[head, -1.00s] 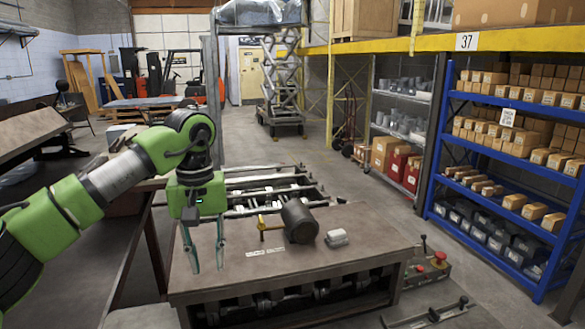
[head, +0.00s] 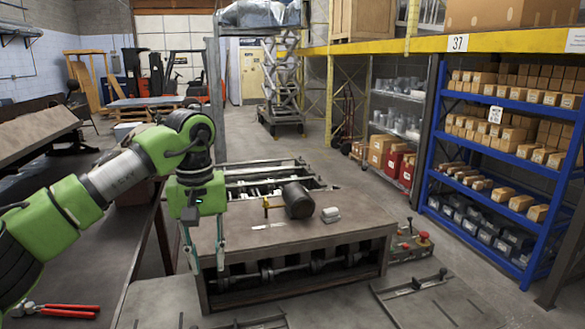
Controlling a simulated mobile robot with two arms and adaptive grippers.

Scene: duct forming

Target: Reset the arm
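My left arm comes in from the left, green with grey and black joints. My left gripper (head: 206,258) points down with its two thin fingers apart, and nothing shows between them. It hangs in front of the left part of the machine's tabletop (head: 285,236). A dark cylinder (head: 297,200) lies on that tabletop to the right of the gripper. A small brass-coloured fitting (head: 266,206) is beside the cylinder, and a small pale block (head: 330,214) is at its right. My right gripper is not in view.
Red-handled pliers (head: 62,309) lie on the dark bench at the lower left. A control box with a red button (head: 423,238) is right of the machine. A blue shelf (head: 500,170) with several cardboard boxes stands at the right.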

